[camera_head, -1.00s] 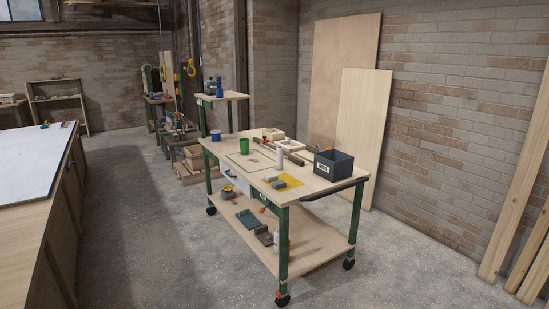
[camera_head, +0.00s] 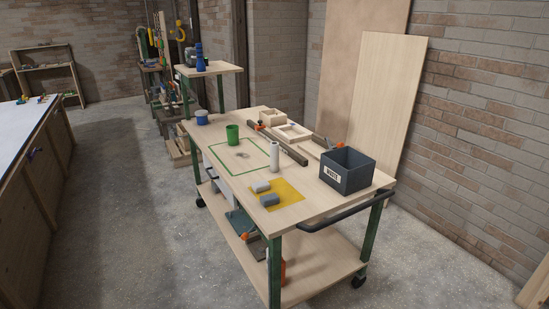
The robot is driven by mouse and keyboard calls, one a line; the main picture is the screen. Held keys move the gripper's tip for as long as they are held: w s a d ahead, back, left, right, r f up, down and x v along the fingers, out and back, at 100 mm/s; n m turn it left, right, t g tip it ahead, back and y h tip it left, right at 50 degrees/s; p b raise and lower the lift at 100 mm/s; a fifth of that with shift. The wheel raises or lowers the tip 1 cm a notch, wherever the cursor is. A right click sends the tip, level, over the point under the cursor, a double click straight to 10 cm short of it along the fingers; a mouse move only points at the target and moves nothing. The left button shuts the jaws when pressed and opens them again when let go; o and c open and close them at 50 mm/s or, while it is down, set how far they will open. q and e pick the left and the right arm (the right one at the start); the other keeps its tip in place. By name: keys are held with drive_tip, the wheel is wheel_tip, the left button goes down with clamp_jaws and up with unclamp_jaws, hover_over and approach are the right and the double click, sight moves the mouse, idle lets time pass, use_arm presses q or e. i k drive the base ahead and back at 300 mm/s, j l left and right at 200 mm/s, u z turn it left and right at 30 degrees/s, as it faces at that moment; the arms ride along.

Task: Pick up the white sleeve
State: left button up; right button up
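A white upright cylinder, which looks like the white sleeve (camera_head: 274,155), stands on the wooden top of the wheeled cart (camera_head: 309,207). It is just right of a green outlined square and left of the dark bin. A green cup (camera_head: 232,134) stands behind it to the left. Two small grey pieces lie in front of it, one (camera_head: 261,187) by the edge of the yellow patch and one (camera_head: 270,200) on the patch. Neither of my grippers is in view.
A dark labelled bin (camera_head: 348,170) stands at the cart's right end, by a black handle bar. Wooden frames (camera_head: 292,132) and long bars lie along the back. A white-topped bench (camera_head: 25,118) is at left. Grey floor (camera_head: 150,220) is open between bench and cart.

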sight(273, 145)
drive_tip(key=j+z, duration=0.15)
drive_tip(key=z, duration=0.9)
drive_tip(key=j+z, duration=0.25)
drive_tip(key=j, duration=0.25)
drive_tip(key=j+z, duration=0.3)
drive_tip(key=j, duration=0.25)
drive_tip(key=j+z, duration=0.25)
drive_tip(key=j, duration=0.25)
drive_tip(key=k+j+z, duration=0.25)
drive_tip(key=j, duration=0.2)
drive_tip(key=j+z, duration=0.3)
drive_tip(key=j, duration=0.2)
